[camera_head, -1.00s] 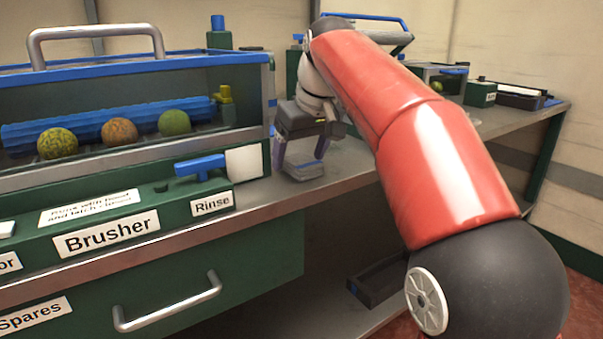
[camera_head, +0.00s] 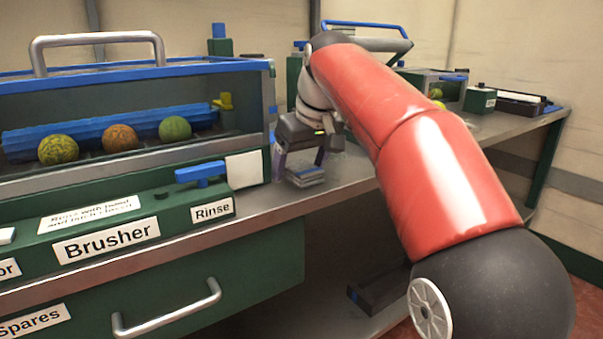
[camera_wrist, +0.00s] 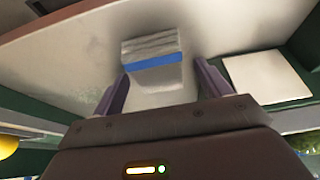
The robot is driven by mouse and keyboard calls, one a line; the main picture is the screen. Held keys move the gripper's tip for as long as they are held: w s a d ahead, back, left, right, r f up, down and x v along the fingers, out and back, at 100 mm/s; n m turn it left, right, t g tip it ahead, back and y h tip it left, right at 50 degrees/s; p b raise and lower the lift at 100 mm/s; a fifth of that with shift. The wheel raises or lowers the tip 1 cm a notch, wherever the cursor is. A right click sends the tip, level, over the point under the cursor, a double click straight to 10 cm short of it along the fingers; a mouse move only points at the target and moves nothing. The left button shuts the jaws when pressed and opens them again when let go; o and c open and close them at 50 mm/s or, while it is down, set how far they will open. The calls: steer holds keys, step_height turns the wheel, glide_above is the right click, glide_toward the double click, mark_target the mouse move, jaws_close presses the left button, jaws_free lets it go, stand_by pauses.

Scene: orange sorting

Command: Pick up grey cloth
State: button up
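The grey cloth (camera_head: 306,176) is a folded stack on the metal counter, just right of the brusher. In the wrist view the cloth (camera_wrist: 152,50) shows a blue stripe across it. My gripper (camera_head: 299,165) is above the cloth, pointing down. Its two purple fingers are spread apart, one on each side of the near part of the cloth in the wrist view (camera_wrist: 160,84). I cannot tell whether the fingers touch the cloth.
The brusher (camera_head: 120,238), holding several fruits, stands close on the left. A white square panel (camera_head: 245,169) on it is near my gripper. The counter's front edge (camera_head: 335,196) is close to the cloth. A dark tray (camera_head: 378,290) lies below.

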mark_target(295, 163)
steer(key=c, duration=1.1)
steer(key=shift+o, duration=0.2)
steer(key=shift+r, duration=0.55)
step_height(295, 163, up, 3)
steer(key=shift+r+p, duration=0.2)
steer(key=shift+p, duration=0.9)
steer(key=s+d+b, duration=0.3)
steer(key=s+d, duration=0.7)
steer(key=s, duration=0.5)
steer(key=shift+f, duration=0.25)
